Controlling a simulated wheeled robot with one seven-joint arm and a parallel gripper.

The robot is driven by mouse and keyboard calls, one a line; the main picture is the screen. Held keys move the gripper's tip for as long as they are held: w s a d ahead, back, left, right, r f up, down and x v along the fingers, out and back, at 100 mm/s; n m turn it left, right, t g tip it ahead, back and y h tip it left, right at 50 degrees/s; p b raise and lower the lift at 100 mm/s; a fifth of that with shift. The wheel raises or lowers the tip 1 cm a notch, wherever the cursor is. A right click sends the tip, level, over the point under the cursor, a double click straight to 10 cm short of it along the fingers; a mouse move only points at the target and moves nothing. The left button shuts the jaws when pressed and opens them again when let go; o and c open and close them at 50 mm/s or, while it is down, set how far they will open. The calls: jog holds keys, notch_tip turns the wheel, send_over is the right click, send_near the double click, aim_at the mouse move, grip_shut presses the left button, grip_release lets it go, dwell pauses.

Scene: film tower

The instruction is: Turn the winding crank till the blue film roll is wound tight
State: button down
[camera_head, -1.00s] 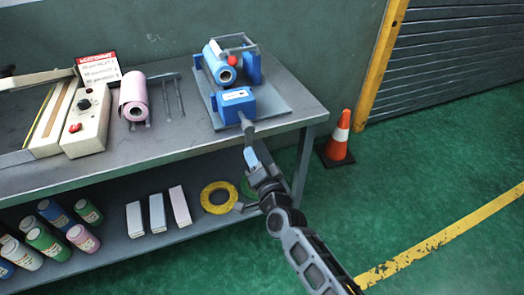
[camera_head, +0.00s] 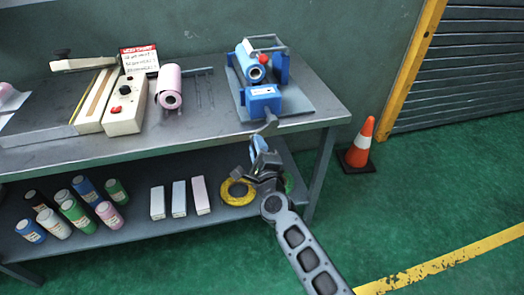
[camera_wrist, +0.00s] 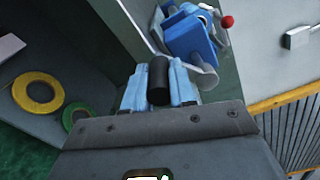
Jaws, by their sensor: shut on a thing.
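The winder stands on a grey plate (camera_head: 309,107) at the right end of the table. The blue film roll (camera_head: 254,75) lies in it between blue supports, behind a blue box (camera_head: 263,100). The grey crank arm (camera_head: 270,125) hangs from the box front past the table edge, slanting down to the left. My gripper (camera_head: 260,146) is at its lower end. In the wrist view my gripper (camera_wrist: 158,92) has its light blue fingers on both sides of the black crank handle (camera_wrist: 158,75). How tight the film is, I cannot tell.
A pink roll (camera_head: 169,86) and a white control box (camera_head: 125,105) are further left on the table (camera_head: 215,120). The shelf below holds bottles, cartons and a yellow tape ring (camera_head: 229,194). An orange cone (camera_head: 361,145) stands right of the table.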

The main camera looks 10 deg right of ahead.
jog(key=shift+a+r+m, duration=0.4)
jog(key=shift+r+m, duration=0.15)
jog(key=shift+m, duration=0.35)
jog(key=c, duration=0.9)
grip_release()
jog(key=shift+s+p, duration=1)
jog(key=shift+s, duration=2.9)
